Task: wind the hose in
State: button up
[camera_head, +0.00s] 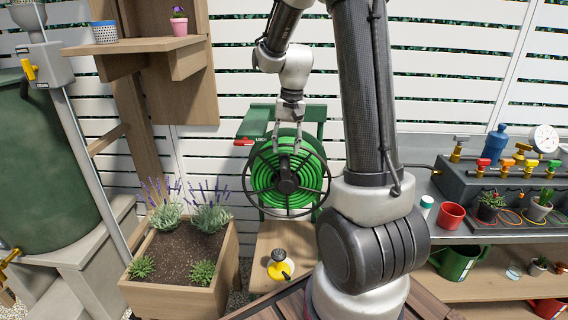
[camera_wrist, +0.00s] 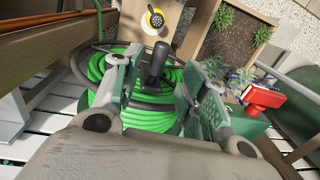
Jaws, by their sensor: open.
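A hose reel (camera_head: 248,187) with a dark spoked rim stands upright on a green frame, with green hose (camera_head: 266,165) wound on it. The green coils also show in the wrist view (camera_wrist: 150,118). A dark crank grip (camera_head: 288,184) sticks out at the reel's front; in the wrist view the black grip (camera_wrist: 155,62) appears between my fingers. My gripper (camera_head: 287,151) is open and empty, pointing down in front of the reel's upper part. I cannot tell whether a finger touches the grip. A red lock lever (camera_head: 243,142) is at the frame's upper left, also in the wrist view (camera_wrist: 263,98).
A black and yellow nozzle piece (camera_head: 280,267) sits on the wooden stand below the reel. A wooden planter (camera_head: 178,290) with lavender stands left, beside a green barrel (camera_head: 40,175). A bench (camera_head: 480,235) with valves and pots is at right. My arm hides part of the middle.

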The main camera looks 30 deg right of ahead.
aim_at(284, 164)
jog(key=f, duration=0.7)
jog(key=shift+w+a, duration=0.1)
jog(key=shift+a, duration=0.2)
grip_shut()
